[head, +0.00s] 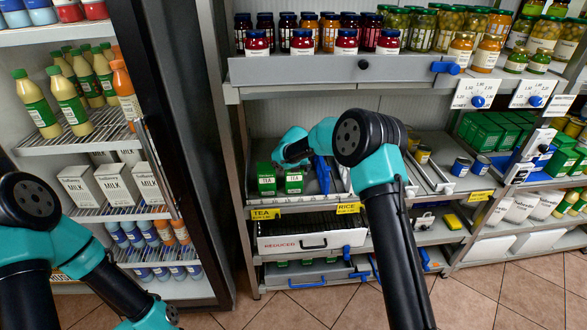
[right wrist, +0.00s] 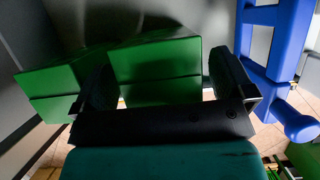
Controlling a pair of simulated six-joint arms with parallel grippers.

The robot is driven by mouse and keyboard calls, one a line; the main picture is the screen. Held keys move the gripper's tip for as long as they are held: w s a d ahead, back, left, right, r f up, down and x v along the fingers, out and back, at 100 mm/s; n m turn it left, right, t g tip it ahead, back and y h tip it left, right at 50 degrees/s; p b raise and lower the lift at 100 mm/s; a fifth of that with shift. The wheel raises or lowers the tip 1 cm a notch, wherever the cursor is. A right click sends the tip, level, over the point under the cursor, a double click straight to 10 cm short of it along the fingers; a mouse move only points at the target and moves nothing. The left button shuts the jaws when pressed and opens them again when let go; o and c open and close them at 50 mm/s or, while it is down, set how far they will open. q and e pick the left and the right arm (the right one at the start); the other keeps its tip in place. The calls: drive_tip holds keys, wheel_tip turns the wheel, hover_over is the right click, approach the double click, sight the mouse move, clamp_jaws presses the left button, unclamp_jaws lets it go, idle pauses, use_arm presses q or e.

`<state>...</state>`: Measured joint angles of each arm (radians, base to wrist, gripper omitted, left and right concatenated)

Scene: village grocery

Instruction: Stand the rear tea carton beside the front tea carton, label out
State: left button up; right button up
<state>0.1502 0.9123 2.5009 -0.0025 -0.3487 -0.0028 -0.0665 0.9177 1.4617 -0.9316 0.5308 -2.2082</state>
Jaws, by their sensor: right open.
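Two green tea cartons stand side by side on the middle shelf in the head view, a left one (head: 266,181) and a right one (head: 294,182). Both show white TEA labels facing out. My right gripper (head: 281,158) is just above and behind them; its fingers are mostly hidden there. In the right wrist view the gripper (right wrist: 165,85) is open, its two dark fingers on either side of one green carton (right wrist: 155,62). Contact cannot be told. The other green carton (right wrist: 50,85) is outside the fingers, to the left.
A blue upright part (head: 322,175) stands close right of the cartons; it also shows in the right wrist view (right wrist: 287,50). The jar shelf (head: 345,69) overhangs above. A yellow TEA tag (head: 265,214) is on the shelf edge. Cans (head: 461,167) stand farther right.

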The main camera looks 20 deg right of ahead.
drive_tip(key=v, duration=1.7)
drive_tip(key=s+a+f+m+g+y, duration=0.1)
drive_tip(key=s+f+m, duration=0.4)
drive_tip(key=f, duration=0.3)
drive_tip(key=s+f+m+g+y, duration=0.1)
drive_tip(key=s+f+m+y, duration=0.1)
drive_tip(key=s+f+m, duration=0.45)
drive_tip(key=s+a+f+m+g+y, duration=0.1)
drive_tip(key=s+f+m, duration=0.2)
drive_tip(key=f, duration=0.6)
drive_tip(key=s+f+m, duration=0.4)
drive_tip(key=s+m, duration=0.3)
drive_tip(key=s, duration=0.1)
drive_tip(key=s+d+f+m, duration=0.1)
drive_tip(key=s+f+m, duration=0.3)
drive_tip(key=s+m, duration=0.3)
drive_tip(key=s+d+f+m+g, duration=0.1)
drive_tip(key=s+f+m, duration=0.3)
drive_tip(key=s+m, duration=0.3)
drive_tip(key=s, duration=0.2)
drive_tip(key=shift+s+y, duration=0.3)
drive_tip(key=shift+s, duration=0.05)
